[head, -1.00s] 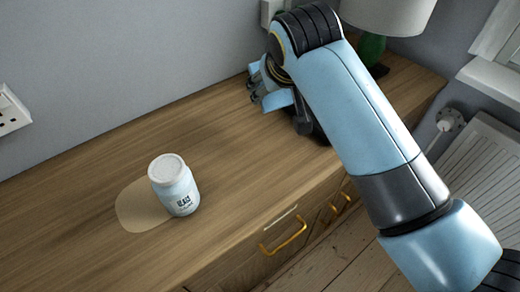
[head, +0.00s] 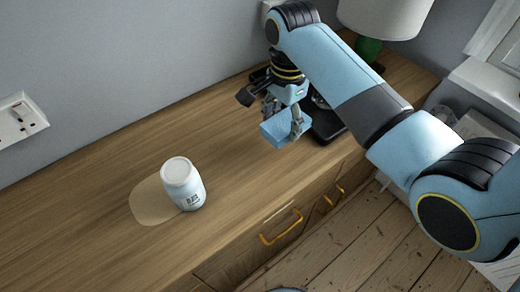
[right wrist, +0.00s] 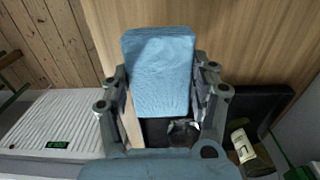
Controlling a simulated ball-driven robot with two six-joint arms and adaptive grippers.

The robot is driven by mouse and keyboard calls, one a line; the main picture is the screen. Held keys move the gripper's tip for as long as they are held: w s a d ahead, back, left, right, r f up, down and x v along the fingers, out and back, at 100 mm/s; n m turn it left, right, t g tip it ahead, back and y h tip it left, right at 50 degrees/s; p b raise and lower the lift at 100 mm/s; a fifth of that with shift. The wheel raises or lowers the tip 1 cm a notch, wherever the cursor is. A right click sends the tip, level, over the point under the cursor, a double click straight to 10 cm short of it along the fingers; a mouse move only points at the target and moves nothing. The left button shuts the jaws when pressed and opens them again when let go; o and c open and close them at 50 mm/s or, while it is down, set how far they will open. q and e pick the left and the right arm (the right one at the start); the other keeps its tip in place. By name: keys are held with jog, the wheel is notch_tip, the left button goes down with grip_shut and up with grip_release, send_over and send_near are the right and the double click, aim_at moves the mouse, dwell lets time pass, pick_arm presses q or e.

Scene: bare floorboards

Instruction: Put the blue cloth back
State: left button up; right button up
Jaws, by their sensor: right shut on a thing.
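The blue cloth (head: 279,131) is a folded light-blue piece held by my right gripper (head: 283,112) near the right part of the wooden cabinet top. In the right wrist view the cloth (right wrist: 158,72) is between the two fingers of the gripper (right wrist: 160,92), which are shut on it. A black tray (head: 326,124) lies beside and partly behind the cloth and gripper. It also shows in the right wrist view (right wrist: 265,108). My left gripper is not in view.
A white jar (head: 184,186) stands upright at the edge of a pale round patch (head: 148,204) on the cabinet top (head: 105,175). A lamp with a green base (head: 368,48) is at the back right. The cabinet top between jar and gripper is clear.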

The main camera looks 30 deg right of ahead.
send_over(260, 161)
notch_tip(260, 161, down, 3)
jog(key=shift+f, duration=0.2)
notch_tip(260, 161, down, 4)
jog(key=shift+c, duration=0.5)
jog(key=o, duration=1.3)
jog(key=shift+f, duration=0.1)
notch_tip(260, 161, up, 12)
jog(key=shift+w+r+p, duration=0.1)
jog(key=shift+p, duration=0.45)
